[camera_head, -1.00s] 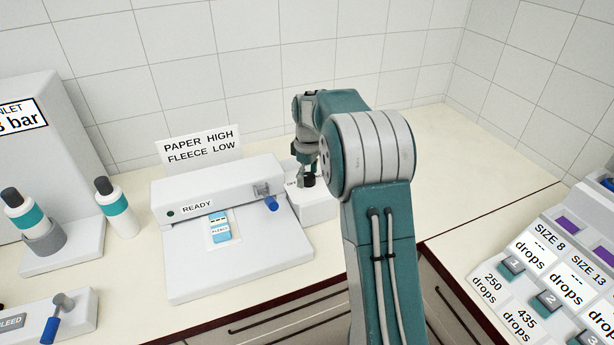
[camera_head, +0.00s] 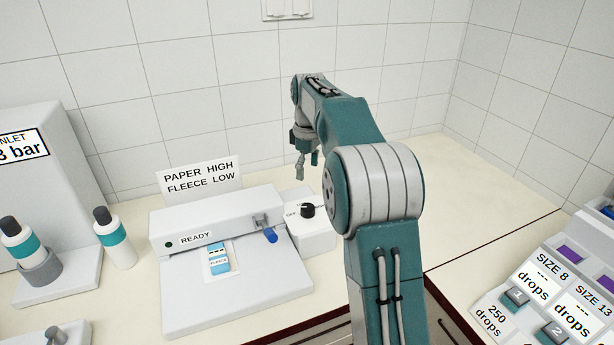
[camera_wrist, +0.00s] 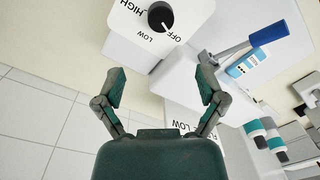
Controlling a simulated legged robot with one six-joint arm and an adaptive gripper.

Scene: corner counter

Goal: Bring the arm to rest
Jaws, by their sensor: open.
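My gripper (camera_head: 307,165) is raised above the counter, behind and above the white dial box (camera_head: 312,236). In the wrist view my gripper (camera_wrist: 161,88) has its two fingers spread wide apart with nothing between them. The black dial knob (camera_head: 307,211) stands clear of the fingers. In the wrist view the knob (camera_wrist: 161,17) lies beyond the fingertips, and its white pointer line is directed near the word OFF. My arm rises from the lower middle of the head view and bends toward the back wall.
A white press marked READY (camera_head: 180,236), with a blue-handled lever (camera_head: 270,235) and a FLEECE packet (camera_head: 219,262), stands left of the dial box. Bottles (camera_head: 114,240) stand farther left. A drops panel (camera_head: 540,290) is at the right. The back-right counter (camera_head: 470,200) is clear.

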